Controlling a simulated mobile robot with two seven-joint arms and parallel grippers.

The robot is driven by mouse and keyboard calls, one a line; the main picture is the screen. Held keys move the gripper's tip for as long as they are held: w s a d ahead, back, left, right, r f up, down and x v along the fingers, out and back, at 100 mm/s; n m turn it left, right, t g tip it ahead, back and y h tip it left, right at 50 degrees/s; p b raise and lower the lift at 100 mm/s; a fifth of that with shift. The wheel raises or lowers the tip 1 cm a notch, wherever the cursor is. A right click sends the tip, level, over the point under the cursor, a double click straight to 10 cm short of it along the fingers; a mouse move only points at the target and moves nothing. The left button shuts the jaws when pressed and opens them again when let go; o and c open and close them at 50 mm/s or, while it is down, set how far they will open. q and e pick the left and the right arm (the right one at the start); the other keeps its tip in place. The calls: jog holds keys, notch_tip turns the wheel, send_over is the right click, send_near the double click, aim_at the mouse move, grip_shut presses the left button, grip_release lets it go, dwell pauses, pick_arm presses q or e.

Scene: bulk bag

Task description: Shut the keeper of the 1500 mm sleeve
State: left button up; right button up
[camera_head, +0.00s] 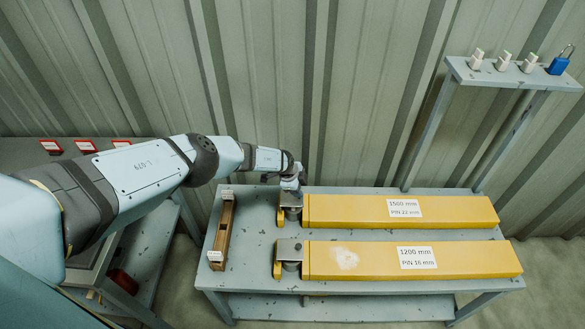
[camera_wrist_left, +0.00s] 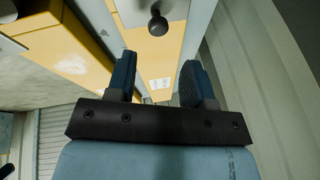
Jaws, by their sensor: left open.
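The yellow 1500 mm sleeve (camera_head: 340,208) lies at the back of the grey table, with a white label reading 1500 mm, PIN 22 mm. Its grey keeper (camera_head: 291,201) is at the left end, partly hidden by my left gripper (camera_head: 291,186). In the left wrist view the keeper shows as a grey plate with a dark round knob (camera_wrist_left: 157,24). My left gripper (camera_wrist_left: 158,82) is open, its two fingers apart, with the knob beyond the gap and nothing held. I cannot tell whether they touch. My right gripper is not in view.
The yellow 1200 mm sleeve (camera_head: 340,260) lies parallel in front, with its own grey keeper (camera_head: 288,250). A wooden rack (camera_head: 222,233) stands at the table's left. A raised shelf (camera_head: 510,74) at back right carries white pieces and a blue padlock (camera_head: 560,65). The corrugated wall is close behind.

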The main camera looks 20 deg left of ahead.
pick_arm(q)
jog(key=shift+v, duration=1)
jog(key=v, duration=0.6)
jog(key=shift+r, duration=0.45)
